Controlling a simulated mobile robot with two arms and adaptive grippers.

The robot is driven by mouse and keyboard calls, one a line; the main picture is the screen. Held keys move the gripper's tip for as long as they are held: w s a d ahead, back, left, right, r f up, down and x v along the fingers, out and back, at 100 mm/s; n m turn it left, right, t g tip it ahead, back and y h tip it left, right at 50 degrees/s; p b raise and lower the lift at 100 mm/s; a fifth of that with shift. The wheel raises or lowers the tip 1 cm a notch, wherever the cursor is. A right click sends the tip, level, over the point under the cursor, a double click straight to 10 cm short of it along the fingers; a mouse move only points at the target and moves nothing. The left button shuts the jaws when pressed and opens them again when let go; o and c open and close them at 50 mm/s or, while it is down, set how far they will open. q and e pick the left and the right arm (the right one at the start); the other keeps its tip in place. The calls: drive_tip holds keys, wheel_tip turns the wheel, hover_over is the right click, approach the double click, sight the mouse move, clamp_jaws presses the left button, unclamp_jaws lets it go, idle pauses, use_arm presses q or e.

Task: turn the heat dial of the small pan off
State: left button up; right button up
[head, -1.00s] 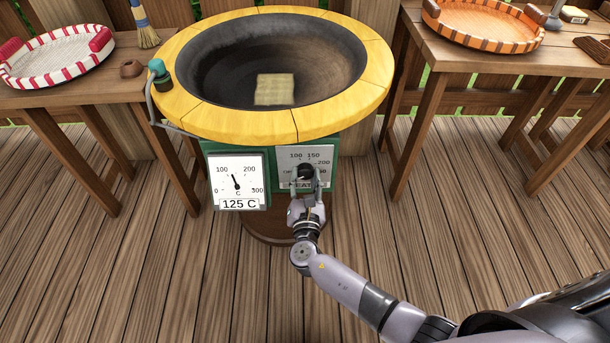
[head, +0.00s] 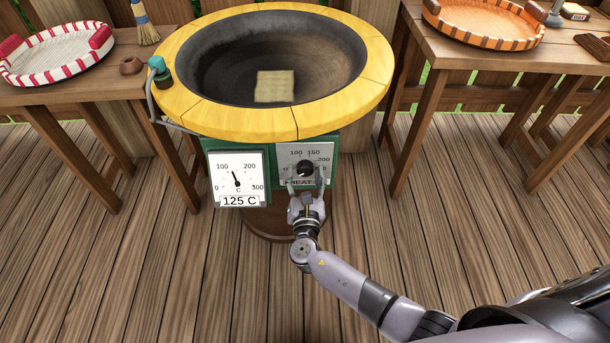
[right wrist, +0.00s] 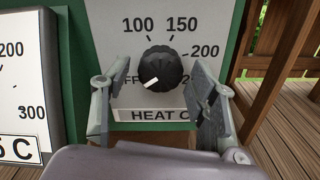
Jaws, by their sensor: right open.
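The heat dial (head: 305,168) is a black round knob on a grey panel on the green front of the yellow-rimmed small pan (head: 216,116). In the right wrist view the dial (right wrist: 163,66) shows whole, its white mark pointing down-left towards the partly hidden OFF label. My right gripper (head: 306,186) is in front of the panel, just below the dial in the head view. In the right wrist view its two fingers (right wrist: 161,100) are spread to either side of the dial, apart from it and empty. My left gripper is not in view.
A gauge (head: 238,178) left of the dial panel reads 125 C. A pale square piece (head: 274,87) lies in the pan. Wooden tables stand either side, with a red-and-white tray (head: 58,55) and an orange tray (head: 485,24). The floor in front is clear.

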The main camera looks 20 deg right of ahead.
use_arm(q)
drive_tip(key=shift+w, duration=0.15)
use_arm(e)
drive_tip(key=shift+s, duration=0.1)
drive_tip(key=v, duration=1.2)
